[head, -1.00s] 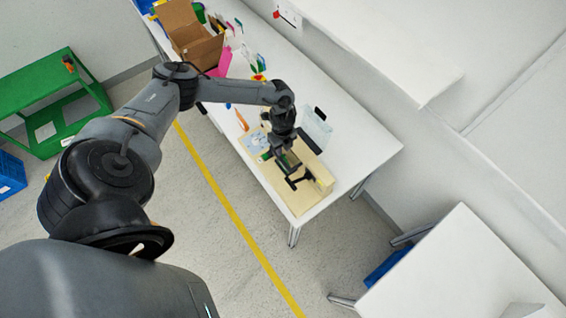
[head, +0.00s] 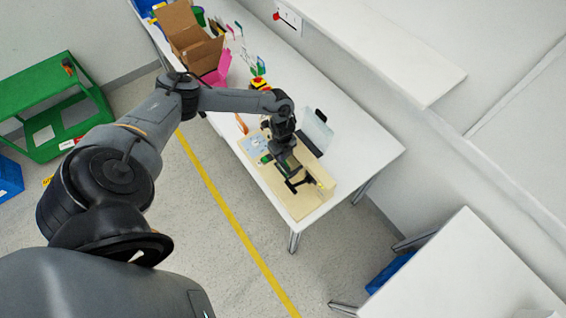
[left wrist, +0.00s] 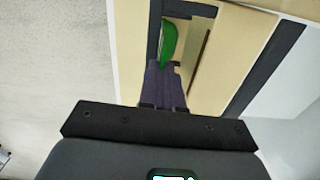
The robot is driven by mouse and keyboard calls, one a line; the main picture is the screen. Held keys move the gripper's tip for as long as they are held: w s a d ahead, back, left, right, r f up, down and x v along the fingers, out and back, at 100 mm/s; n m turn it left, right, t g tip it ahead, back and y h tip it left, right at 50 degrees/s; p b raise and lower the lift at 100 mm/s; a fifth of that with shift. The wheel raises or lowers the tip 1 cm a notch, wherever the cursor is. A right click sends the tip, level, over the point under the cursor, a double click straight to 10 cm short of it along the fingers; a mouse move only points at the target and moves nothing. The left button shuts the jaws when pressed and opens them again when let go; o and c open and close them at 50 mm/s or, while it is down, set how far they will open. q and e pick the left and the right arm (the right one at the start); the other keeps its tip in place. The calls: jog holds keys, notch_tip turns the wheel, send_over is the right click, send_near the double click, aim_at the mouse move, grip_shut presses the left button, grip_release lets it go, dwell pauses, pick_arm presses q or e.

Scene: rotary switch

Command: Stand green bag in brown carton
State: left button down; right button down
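The brown carton (head: 190,40) stands open, flaps out, at the far upper left of the white table in the head view. My left gripper (head: 283,165) is far from it, pointing down over a pale wooden board at the table's near right end. In the left wrist view a narrow green piece (left wrist: 168,45), perhaps the green bag seen edge-on, is at the tips of my left gripper's dark fingers (left wrist: 163,80). It lies beside a dark frame. Whether the fingers are closed on it cannot be told. My right gripper is not in view.
The wooden board (head: 305,207) carries a black frame (head: 299,181) close to the gripper. A clear panel (head: 317,130) stands behind. A pink item (head: 217,70) and small coloured things (head: 259,74) lie between carton and gripper. A wall borders the table's back.

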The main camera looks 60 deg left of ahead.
pick_arm(q)
jog(key=shift+r, duration=0.15)
notch_tip(320, 180, up, 5)
jog(key=p, duration=0.5)
notch_tip(320, 180, up, 7)
jog(key=p, duration=0.4)
jog(key=shift+p, duration=0.3)
dwell(0.5)
jog(key=shift+r, duration=0.15)
